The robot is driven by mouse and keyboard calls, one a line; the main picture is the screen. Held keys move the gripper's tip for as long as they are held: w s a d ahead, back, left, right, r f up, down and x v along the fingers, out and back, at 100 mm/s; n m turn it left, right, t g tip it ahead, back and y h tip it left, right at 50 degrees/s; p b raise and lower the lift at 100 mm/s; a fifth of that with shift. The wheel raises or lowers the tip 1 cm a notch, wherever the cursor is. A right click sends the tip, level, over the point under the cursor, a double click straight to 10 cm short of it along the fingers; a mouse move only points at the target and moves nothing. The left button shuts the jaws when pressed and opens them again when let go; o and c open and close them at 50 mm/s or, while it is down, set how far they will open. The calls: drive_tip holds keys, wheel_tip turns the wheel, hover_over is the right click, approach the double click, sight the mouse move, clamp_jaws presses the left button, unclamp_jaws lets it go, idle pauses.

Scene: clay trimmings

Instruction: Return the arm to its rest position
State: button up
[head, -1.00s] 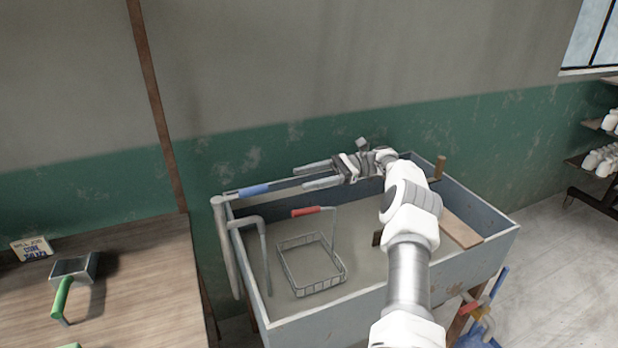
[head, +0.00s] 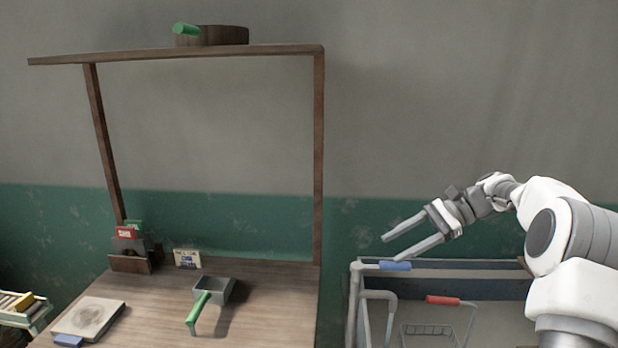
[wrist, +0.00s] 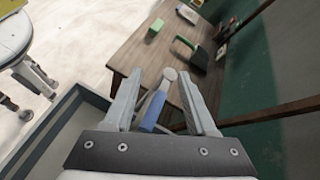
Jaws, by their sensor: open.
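My gripper (head: 390,249) is open, with nothing between its fingers. In the head view it is above the left end of the trough sink (head: 480,267), close to a blue-handled bar (head: 395,266) at the sink's corner. In the wrist view my gripper (wrist: 163,88) shows two spread fingers, with the blue handle (wrist: 154,110) seen beyond and between them. I cannot tell how far below the fingers the handle is. My arm reaches in from the right of the head view.
A red-handled wire basket (head: 430,332) is in the sink. Left of it, a wooden workbench (head: 270,290) holds a green-handled scoop (head: 213,290), a board (head: 90,318) and cards (head: 187,258). A shelf (head: 270,50) above the bench carries a wooden round piece (head: 222,36).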

drive_tip(key=s+a+r+n+t+h, duration=0.1)
drive_tip(key=s+a+r+n+h, duration=0.2)
drive_tip(key=s, duration=0.4)
drive_tip(key=s+a+r+n+h, duration=0.2)
drive_tip(key=s+a+n+h, duration=0.1)
drive_tip(key=s+a+h, duration=0.3)
drive_tip(key=s+d+f+n+t+h, duration=0.1)
drive_tip(key=s+n+t, duration=0.1)
drive_tip(key=s, duration=0.7)
drive_tip(key=s+d+f+n+t+h, duration=0.2)
drive_tip(key=s+n+t, duration=0.1)
drive_tip(key=s, duration=0.6)
drive_tip(key=shift+d+f+n, duration=0.15)
drive_tip(key=shift+f+n, duration=0.05)
drive_tip(key=shift+n, duration=0.7)
drive_tip(key=shift+c, duration=0.2)
idle(2.6)
